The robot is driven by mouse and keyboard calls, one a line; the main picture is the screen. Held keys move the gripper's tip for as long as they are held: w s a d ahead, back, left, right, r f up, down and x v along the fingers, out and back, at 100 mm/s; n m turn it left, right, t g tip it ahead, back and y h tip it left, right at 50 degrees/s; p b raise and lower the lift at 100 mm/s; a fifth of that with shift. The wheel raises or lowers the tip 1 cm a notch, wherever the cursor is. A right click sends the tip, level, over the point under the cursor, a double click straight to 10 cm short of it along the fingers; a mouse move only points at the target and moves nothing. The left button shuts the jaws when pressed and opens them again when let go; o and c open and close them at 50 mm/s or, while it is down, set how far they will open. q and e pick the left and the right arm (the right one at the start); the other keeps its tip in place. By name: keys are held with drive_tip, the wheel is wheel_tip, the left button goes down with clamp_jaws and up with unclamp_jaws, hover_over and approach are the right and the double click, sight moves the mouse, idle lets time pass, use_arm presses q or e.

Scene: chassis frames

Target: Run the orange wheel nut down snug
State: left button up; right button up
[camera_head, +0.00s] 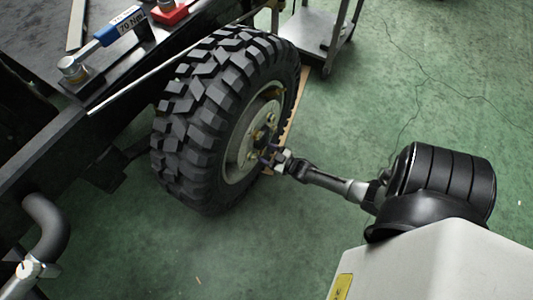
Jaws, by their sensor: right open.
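The wheel (205,125) has a chunky black tyre and stands upright on the chassis, its pale rim and hub (246,140) facing right. My right gripper (274,158) comes in from the right at the lower right part of the hub. It is open, with its fingers close to the hub face; whether they touch or surround a nut is too small to tell. The gripper hides part of the lower hub. My left gripper is not in view.
A blue-handled torque wrench marked 70 Nm (118,28) lies on the dark chassis top (40,30), near a red object (172,10). A grey wheeled cart (318,32) stands behind the wheel. The green floor (440,80) is clear at the upper right.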

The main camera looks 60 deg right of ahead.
drive_tip(key=shift+c, duration=0.3)
drive_tip(key=c, duration=0.9)
drive_tip(key=shift+d+r+m+p, duration=0.1)
drive_tip(key=shift+r+m+p, duration=0.05)
drive_tip(key=shift+m+p, duration=0.4)
drive_tip(key=shift+m, duration=0.65)
drive_tip(key=m+p, duration=0.1)
drive_tip(key=m, duration=0.2)
drive_tip(key=shift+d, duration=0.1)
drive_tip(key=o, duration=0.8)
drive_tip(key=shift+o, duration=0.8)
